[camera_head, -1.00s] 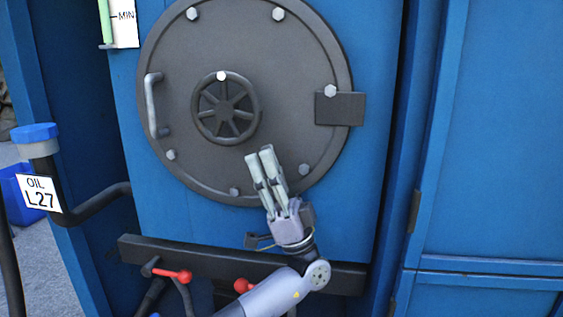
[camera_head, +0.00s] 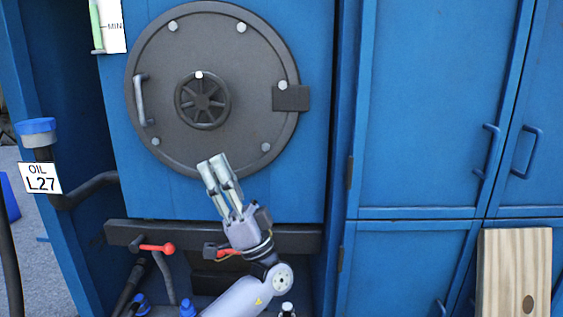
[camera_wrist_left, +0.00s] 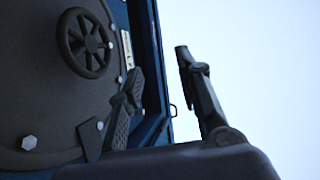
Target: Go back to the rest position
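My left gripper (camera_head: 212,163) is in the middle of the head view, its light grey fingers pointing up and a little left. The fingertips overlap the lower rim of the round dark hatch (camera_head: 232,115) in the picture; whether they touch it, I cannot tell. In the left wrist view, the two fingers of my left gripper (camera_wrist_left: 160,66) stand apart with nothing between them. The hatch (camera_wrist_left: 40,110) and its handwheel (camera_wrist_left: 84,42) lie to the left there. My right gripper is not in view.
A black pipe with a blue cap (camera_head: 37,128) and an OIL L27 label (camera_head: 40,178) stands at left. Blue cabinet doors (camera_head: 420,110) and a wooden board (camera_head: 514,270) are at right.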

